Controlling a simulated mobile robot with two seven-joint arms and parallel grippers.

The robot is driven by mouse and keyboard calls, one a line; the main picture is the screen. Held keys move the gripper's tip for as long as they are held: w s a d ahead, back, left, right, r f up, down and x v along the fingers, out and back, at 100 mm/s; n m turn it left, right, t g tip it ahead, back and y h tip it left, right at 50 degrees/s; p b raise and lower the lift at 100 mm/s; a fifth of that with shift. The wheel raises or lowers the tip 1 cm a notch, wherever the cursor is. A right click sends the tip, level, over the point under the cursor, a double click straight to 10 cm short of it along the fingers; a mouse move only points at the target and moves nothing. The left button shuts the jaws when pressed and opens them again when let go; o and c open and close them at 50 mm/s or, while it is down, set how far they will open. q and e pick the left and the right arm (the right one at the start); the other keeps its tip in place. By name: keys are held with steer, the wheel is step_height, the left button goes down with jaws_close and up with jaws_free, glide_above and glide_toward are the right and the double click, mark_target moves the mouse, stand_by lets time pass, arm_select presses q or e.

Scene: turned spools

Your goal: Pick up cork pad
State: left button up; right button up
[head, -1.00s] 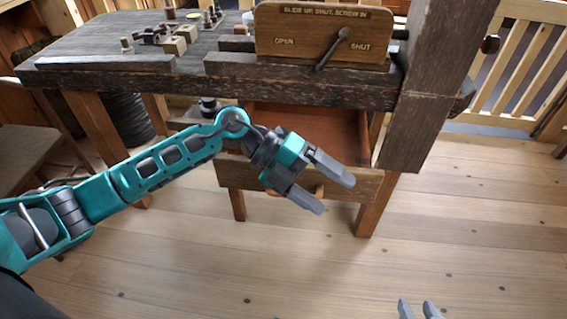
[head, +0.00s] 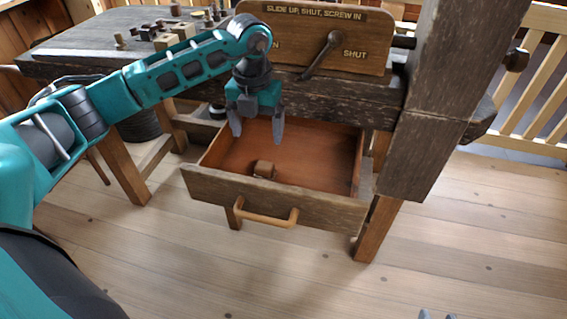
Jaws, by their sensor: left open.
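A small brown block, which looks like the cork pad (head: 264,169), lies on the floor of the open drawer (head: 325,158) under the bench. My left gripper (head: 257,134) points down over the back part of the drawer, its two fingers apart with nothing between them. It is above and slightly behind the pad in the picture, not touching it. Only the fingertips of my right gripper (head: 438,315) show at the bottom edge, away from the drawer.
The drawer front (head: 330,209) has a wooden handle (head: 267,215). Above is the dark bench edge (head: 345,103) with a lettered wooden board (head: 285,45) and a lever (head: 322,55). A thick post (head: 425,130) stands right of the drawer. The floor in front is clear.

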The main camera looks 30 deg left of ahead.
arm_select(q)
steer(key=b, duration=0.2)
glide_above(263, 168)
steer(key=f, duration=0.7)
steer(key=shift+a, duration=0.2)
steer(key=shift+d+f+b, duration=0.2)
steer(key=shift+f+b, duration=0.3)
steer(key=shift+f, duration=2.45)
steer(key=shift+c, duration=0.3)
steer(key=c, duration=1.1)
